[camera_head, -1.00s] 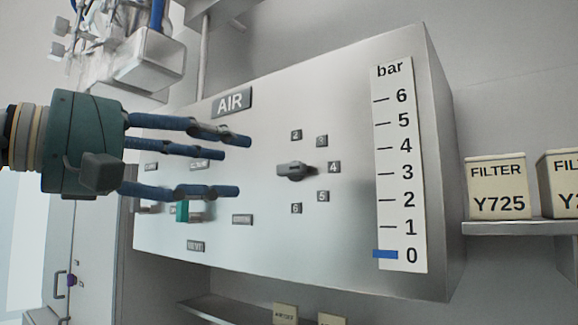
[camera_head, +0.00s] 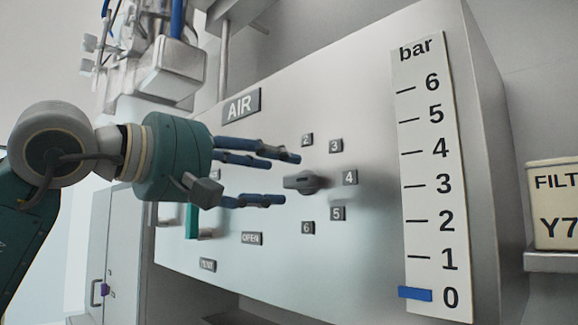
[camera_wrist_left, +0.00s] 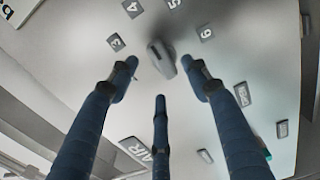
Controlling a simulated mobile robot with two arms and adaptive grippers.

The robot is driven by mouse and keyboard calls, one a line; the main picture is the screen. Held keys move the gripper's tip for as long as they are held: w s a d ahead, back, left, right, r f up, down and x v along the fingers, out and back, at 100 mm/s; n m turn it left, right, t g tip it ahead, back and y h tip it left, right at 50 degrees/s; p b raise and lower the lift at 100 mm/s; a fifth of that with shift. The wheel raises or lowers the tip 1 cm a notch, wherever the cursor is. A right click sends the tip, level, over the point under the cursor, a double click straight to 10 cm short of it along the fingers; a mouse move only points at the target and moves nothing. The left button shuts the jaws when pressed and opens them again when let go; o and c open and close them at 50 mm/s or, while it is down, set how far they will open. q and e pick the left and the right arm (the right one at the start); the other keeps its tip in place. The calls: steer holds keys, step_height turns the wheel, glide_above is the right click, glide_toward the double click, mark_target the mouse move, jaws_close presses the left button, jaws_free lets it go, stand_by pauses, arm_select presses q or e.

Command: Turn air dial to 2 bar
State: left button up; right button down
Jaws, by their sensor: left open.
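The air dial (camera_head: 306,183) is a dark grey knob on the front of the metal AIR panel (camera_head: 350,110), ringed by number plates from 2 (camera_head: 307,140) to 6 (camera_head: 308,228). Its narrow end points left in the head view, away from plate 4 (camera_head: 350,178). The bar scale (camera_head: 428,170) has its blue marker (camera_head: 415,294) at 0. My left gripper (camera_head: 291,178) is open, its three blue fingers just left of the dial. In the left wrist view the dial (camera_wrist_left: 162,58) lies beyond and between the fingertips, seemingly untouched. My right gripper is not in view.
An OPEN plate (camera_head: 252,238) and a green switch (camera_head: 192,220) are lower left on the panel. A FILTER box (camera_head: 555,205) stands on a shelf at the right. Metal equipment (camera_head: 165,70) hangs at the upper left.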

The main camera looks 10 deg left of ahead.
mark_target(292, 178)
arm_select(q)
steer(key=x, duration=0.3)
steer(key=shift+w+p, duration=0.15)
steer(key=shift+p, duration=0.25)
steer(key=shift+w+d, duration=0.35)
steer(key=shift+w, duration=0.05)
steer(key=shift+f, duration=0.1)
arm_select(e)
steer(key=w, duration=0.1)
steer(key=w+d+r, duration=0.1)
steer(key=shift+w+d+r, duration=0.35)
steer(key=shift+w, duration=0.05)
arm_select(q)
steer(key=c, duration=1.2)
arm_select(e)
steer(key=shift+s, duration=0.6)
arm_select(q)
steer(key=shift+o, duration=0.2)
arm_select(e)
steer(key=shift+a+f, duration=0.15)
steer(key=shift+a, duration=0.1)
